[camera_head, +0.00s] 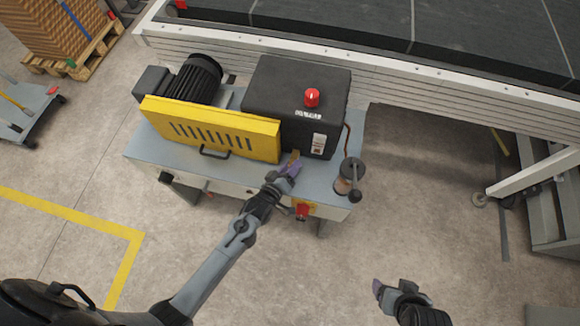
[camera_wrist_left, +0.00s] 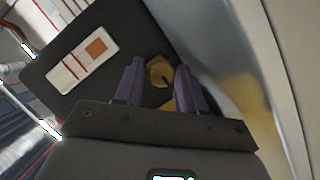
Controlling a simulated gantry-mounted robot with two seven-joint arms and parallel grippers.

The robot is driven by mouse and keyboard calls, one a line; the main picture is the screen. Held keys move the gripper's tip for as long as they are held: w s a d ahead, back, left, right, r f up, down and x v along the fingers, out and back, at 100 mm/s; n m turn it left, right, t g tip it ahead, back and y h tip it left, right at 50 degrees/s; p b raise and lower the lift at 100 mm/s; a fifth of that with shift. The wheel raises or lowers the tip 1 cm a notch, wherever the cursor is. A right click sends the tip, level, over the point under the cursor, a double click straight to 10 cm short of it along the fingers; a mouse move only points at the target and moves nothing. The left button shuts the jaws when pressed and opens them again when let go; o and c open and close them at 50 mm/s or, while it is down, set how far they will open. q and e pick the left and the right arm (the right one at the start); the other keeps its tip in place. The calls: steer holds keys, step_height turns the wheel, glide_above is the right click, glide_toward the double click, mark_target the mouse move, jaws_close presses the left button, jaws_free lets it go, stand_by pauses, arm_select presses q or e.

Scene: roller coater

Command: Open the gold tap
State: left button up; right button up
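The gold tap (camera_head: 295,156) is a small brass-coloured piece by the front of the black box, at the right end of the yellow guard. My left gripper (camera_head: 290,168) is right at it. In the left wrist view the rounded tap (camera_wrist_left: 160,72) shows between and just beyond the two purple fingers of my left gripper (camera_wrist_left: 160,82). The fingers stand apart; whether either touches the tap I cannot tell. The tap's lower part is hidden. My right gripper (camera_head: 393,287) is open and empty over the floor at the lower right.
The black box (camera_head: 290,85) carries a red button (camera_head: 312,97) and a white switch panel (camera_head: 319,145). A yellow guard (camera_head: 210,130) stands left of the tap. A crank handle (camera_head: 352,172) stands right of it. A red switch (camera_head: 302,209) sits on the machine's front.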

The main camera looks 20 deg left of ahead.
arm_select(q)
steer(key=p+v, duration=0.2)
steer(key=v, duration=0.8)
steer(key=shift+s+r, duration=0.15)
steer(key=shift+s, duration=0.2)
steer(key=shift+a, duration=0.1)
